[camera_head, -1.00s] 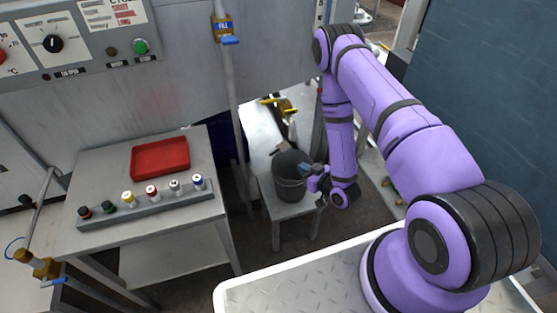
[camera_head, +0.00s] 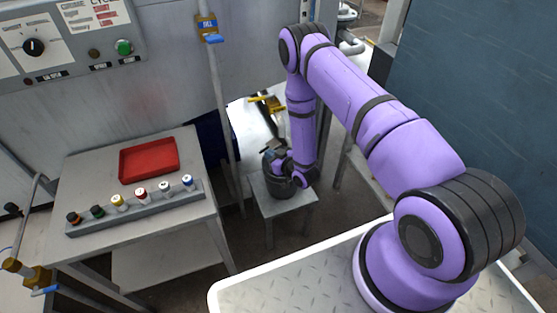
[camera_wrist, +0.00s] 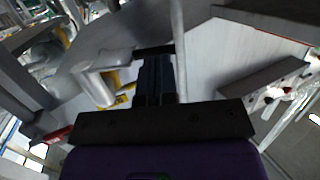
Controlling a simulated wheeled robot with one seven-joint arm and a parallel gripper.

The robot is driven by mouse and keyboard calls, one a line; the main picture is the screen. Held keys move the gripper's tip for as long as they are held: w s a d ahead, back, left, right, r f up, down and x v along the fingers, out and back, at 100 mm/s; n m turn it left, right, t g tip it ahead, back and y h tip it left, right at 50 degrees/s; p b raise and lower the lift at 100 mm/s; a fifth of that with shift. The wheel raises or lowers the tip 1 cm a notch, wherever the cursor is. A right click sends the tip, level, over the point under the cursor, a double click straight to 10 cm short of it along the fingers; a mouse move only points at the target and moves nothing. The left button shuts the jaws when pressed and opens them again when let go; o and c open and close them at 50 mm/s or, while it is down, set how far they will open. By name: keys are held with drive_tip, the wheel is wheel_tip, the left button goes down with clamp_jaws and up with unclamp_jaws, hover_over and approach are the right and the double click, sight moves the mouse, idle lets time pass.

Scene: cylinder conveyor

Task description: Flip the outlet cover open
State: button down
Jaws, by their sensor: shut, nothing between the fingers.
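The outlet area is the bright opening low in the machine wall, with a yellow fitting (camera_head: 267,103) at its upper part. I cannot tell for sure which part is the cover. In the wrist view a pale grey flap-like piece (camera_wrist: 100,74) with yellow parts behind it is left of my fingers.
A vertical pipe (camera_head: 221,105) with a blue-handled valve runs left of the opening. Left is a table (camera_head: 85,165) with a red tray (camera_head: 150,160) and a rack of several small cylinders.

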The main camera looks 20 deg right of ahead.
sight(260, 152)
drive_tip(key=shift+w+a+f, duration=0.15)
drive_tip(key=shift+w+a, duration=0.1)
drive_tip(key=shift+w, duration=0.35)
drive_tip(key=shift+w+a+m+t+h, duration=0.35)
drive_tip(key=shift+a+m+h, duration=0.35)
drive_tip(key=shift+h, duration=0.2)
drive_tip(key=shift+w+a, duration=0.35)
drive_tip(key=shift+a, duration=0.1)
